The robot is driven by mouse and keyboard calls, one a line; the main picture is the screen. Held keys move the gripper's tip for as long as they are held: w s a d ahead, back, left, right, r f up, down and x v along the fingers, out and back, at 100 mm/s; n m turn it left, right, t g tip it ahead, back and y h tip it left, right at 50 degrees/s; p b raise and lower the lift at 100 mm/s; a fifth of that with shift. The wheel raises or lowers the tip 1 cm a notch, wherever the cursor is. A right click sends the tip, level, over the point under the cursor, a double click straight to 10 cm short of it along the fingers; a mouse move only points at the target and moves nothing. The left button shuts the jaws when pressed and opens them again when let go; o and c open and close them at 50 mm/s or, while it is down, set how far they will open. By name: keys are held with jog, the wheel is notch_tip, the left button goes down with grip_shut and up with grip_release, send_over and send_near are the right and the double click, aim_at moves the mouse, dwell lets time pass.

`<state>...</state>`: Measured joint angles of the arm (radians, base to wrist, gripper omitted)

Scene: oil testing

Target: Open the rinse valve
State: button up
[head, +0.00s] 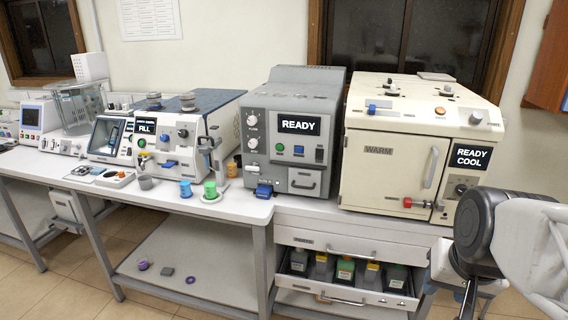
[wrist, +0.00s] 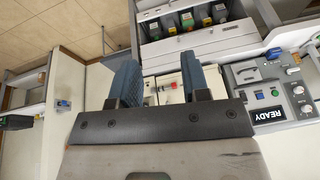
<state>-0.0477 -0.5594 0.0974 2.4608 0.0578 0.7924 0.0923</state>
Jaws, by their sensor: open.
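No part is legibly marked as the rinse valve, so I cannot tell which it is. The machine marked FILL (head: 178,140) has a blue lever (head: 170,163) and several knobs on its front. The cream oven (head: 385,168) has a red-ended valve handle (head: 408,203) low on its front; a red part (wrist: 172,86) shows between my fingers in the wrist view. My gripper (wrist: 158,75) is open, with two blue fingers apart and nothing between them. In the head view my arm is at the right edge, in front of the oven's right side, far from the FILL machine.
The grey READY machine (head: 292,130) stands between the FILL machine and the oven, with a blue piece (head: 264,191) at its foot. Blue and green cups (head: 210,190) stand near the bench front. An open drawer (head: 345,290) with several bottles juts out below the oven.

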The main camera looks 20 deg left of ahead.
jog(key=w+a+r+m+t+y, duration=0.1)
jog(key=w+a+m+t, duration=0.15)
jog(key=w+a, duration=0.8)
jog(key=w+a+m+t+y, duration=0.1)
jog(key=w+a+m+t, duration=0.15)
jog(key=w+a, duration=0.75)
jog(key=w+a+r+m+t+y, duration=0.1)
jog(key=w+a+m+t, duration=0.35)
jog(key=w, duration=1.05)
jog(key=m+t+h, duration=0.4)
jog(key=m+t, duration=0.1)
jog(key=m, duration=0.3)
send_near(251, 169)
jog(key=w, duration=0.3)
jog(key=shift+d+r+n+g, duration=0.2)
jog(key=shift+n+g, duration=0.05)
jog(key=shift+w, duration=0.1)
jog(key=shift+w, duration=3.8)
